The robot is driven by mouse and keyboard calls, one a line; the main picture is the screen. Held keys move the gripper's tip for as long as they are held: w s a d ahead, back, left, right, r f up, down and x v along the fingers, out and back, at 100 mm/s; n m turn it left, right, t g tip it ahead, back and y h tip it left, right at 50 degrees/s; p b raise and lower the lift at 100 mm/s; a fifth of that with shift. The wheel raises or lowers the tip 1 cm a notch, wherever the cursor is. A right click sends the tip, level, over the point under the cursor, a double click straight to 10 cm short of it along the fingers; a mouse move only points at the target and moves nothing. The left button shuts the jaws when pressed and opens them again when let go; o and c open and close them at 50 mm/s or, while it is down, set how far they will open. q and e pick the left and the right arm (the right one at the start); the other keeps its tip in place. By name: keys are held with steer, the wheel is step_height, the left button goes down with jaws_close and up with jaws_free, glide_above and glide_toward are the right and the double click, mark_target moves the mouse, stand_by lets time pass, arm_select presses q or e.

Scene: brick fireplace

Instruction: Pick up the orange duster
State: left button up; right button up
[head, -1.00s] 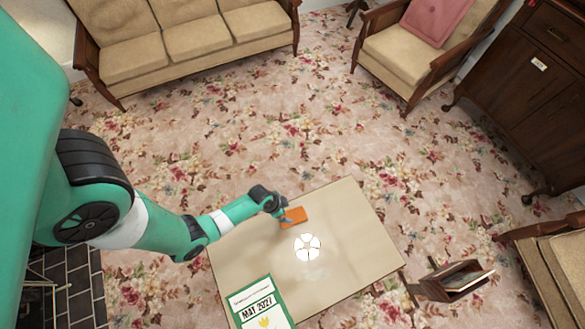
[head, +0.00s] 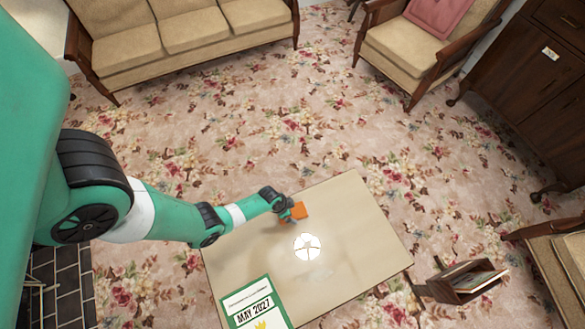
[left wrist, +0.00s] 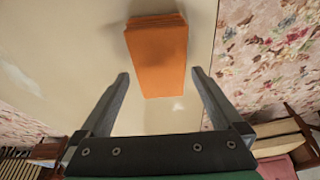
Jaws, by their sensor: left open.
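The orange duster (head: 300,211) lies on the coffee table (head: 352,235), near its far edge in the head view. In the left wrist view the duster (left wrist: 158,55) is a flat orange block, lying beyond and between my two open fingers. My left gripper (head: 290,213) is at the duster's left side and covers part of it in the head view. In the left wrist view the left gripper (left wrist: 160,82) is open, with nothing between its fingers but the duster's near end just ahead. My right gripper is not in view.
A white round object (head: 307,247) and a green-framed May 2027 calendar (head: 254,304) are on the table. A small wooden rack (head: 468,280) stands on the floor at right. A sofa (head: 180,40) and an armchair (head: 425,50) stand farther back. The table's right half is clear.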

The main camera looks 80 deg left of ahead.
arm_select(q)
steer(key=shift+x, duration=0.85)
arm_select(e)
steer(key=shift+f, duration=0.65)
arm_select(q)
steer(key=c, duration=1.1)
steer(key=shift+c, duration=0.2)
steer(key=shift+r, duration=0.15)
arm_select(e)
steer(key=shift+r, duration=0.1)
